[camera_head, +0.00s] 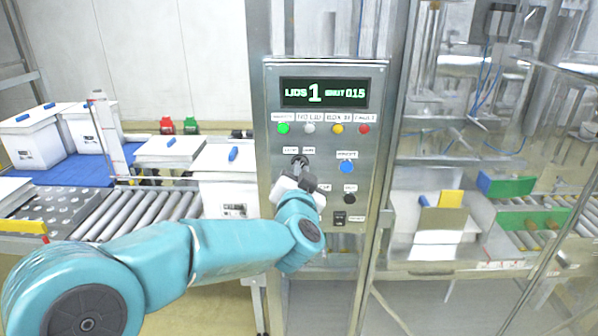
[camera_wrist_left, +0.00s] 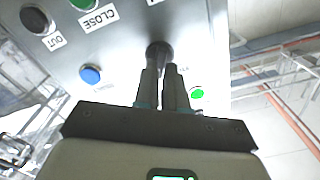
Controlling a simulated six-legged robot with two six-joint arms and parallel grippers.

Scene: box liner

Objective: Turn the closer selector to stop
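A grey control panel (camera_head: 325,100) carries a lit display reading LIDS 1 and UNIT 015. The closer selector, a dark knob (camera_head: 299,160), sits on its left half under small labels too blurred to read. My left gripper (camera_head: 299,172) reaches up to it from below. In the left wrist view the two narrow fingers (camera_wrist_left: 162,75) stand close together with a slim gap, their tips at the dark knob (camera_wrist_left: 159,50). They appear shut on it. The tips hide part of the knob, and its pointing direction cannot be told. My right gripper is in neither view.
Nearby on the panel are a blue button (camera_head: 347,167), a black button (camera_head: 350,199), a black switch (camera_head: 340,218) and a green lamp (camera_head: 283,128). A roller conveyor (camera_head: 150,212) with white boxes is left. A machine bay with a box (camera_head: 436,225) is right.

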